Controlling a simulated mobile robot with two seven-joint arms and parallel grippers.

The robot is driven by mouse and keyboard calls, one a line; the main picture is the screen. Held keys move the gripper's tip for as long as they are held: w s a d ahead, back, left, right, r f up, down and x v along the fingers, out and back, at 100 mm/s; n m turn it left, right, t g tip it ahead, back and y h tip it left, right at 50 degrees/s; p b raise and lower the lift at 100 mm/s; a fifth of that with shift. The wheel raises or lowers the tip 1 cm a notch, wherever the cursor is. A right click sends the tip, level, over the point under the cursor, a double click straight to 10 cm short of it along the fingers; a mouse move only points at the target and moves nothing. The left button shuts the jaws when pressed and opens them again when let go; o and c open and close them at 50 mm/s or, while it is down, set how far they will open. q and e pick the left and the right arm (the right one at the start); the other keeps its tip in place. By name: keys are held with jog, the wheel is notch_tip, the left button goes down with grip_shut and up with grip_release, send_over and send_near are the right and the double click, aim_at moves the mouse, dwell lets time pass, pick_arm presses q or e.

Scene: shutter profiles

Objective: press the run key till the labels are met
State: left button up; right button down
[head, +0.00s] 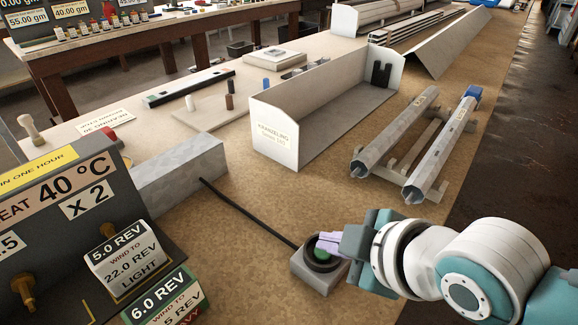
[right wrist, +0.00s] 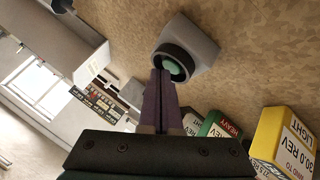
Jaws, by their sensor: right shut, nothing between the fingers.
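The run key is a green button in a black ring (head: 311,261) on a small grey box (head: 318,280), with a black cable. The key also shows in the right wrist view (right wrist: 174,66). My right gripper (head: 325,244) is shut and empty, its purple fingertips at the ring and over the green button's edge; I cannot tell whether they press it. Its fingers also show in the right wrist view (right wrist: 161,78). A white label block (head: 122,262) reads 5.0 REV, wind to 22.0 REV, LIGHT. A green label block (head: 163,302) reads 6.0 REV, partly cut off. My left gripper is out of view.
A grey box (head: 180,172) joins the cable. A white open trough (head: 262,142) marked KRANZELING stands behind, with two metal tubes on a rack (head: 392,150) to its right. A dark panel with brass knobs (head: 23,288) fills the lower left.

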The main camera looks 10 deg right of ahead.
aim_at(330, 259)
jog(key=shift+f, duration=0.1)
dwell(0.5)
jog(key=shift+f+b, duration=0.3)
jog(key=shift+f, duration=0.1)
jog(key=shift+r+p, duration=0.45)
jog(key=shift+p, duration=0.2)
jog(key=shift+r, duration=0.1)
notch_tip(330, 259, up, 6)
jog(key=p, duration=0.6)
jog(key=shift+p, duration=0.3)
